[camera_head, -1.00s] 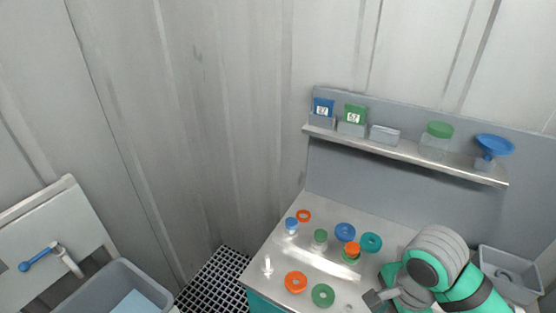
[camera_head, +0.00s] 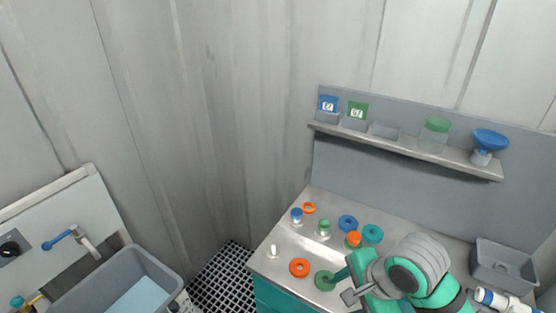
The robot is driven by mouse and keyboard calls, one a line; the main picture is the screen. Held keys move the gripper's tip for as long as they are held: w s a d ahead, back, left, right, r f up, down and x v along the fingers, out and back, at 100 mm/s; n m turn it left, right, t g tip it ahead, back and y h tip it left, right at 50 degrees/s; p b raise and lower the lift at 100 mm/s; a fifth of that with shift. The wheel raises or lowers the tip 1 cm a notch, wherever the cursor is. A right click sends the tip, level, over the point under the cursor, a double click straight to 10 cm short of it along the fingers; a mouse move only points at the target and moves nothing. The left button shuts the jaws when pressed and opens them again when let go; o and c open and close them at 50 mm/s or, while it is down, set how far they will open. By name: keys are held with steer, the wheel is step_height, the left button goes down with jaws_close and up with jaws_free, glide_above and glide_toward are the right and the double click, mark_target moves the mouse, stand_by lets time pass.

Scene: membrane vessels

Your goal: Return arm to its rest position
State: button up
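My arm (camera_head: 425,265), with grey and teal links, is folded low at the right front of the bench. A small dark grey part, which looks like my gripper (camera_head: 350,296), shows at its left end near the bench's front edge. Its fingers are too small and too hidden to tell open from shut, and I see nothing held in it. A teal part of the arm overlaps the right side of a green ring (camera_head: 323,281); I cannot tell whether they touch.
The bench (camera_head: 285,252) holds an orange ring (camera_head: 299,267), a blue ring (camera_head: 347,222) and several capped vessels. A grey bin (camera_head: 502,264) stands right of my arm. A shelf (camera_head: 400,146) carries several containers. A sink (camera_head: 118,285) is at left, beyond a floor grating (camera_head: 220,280).

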steer(key=w+a+r+n+t+y, duration=0.1)
steer(key=w+a+r+t+y, duration=0.25)
steer(key=w+a+t, duration=0.5)
steer(key=w+a+r+n+t+y, duration=0.1)
steer(key=w+a+r+t+y, duration=0.3)
steer(key=a, duration=0.8)
steer(key=s+f+h, duration=1)
steer(key=s+f, duration=0.4)
steer(key=f, duration=0.4)
steer(key=s+d+f+n, duration=0.1)
steer(key=s+d+n, duration=0.1)
steer(key=s+n, duration=0.4)
steer(key=s+d+f+n, duration=0.2)
steer(key=s+n, duration=0.4)
steer(key=s, duration=1)
steer(key=shift+s+d+f+n, duration=0.25)
steer(key=shift+d+n, duration=0.15)
steer(key=shift+d, duration=0.25)
steer(key=shift+g, duration=0.25)
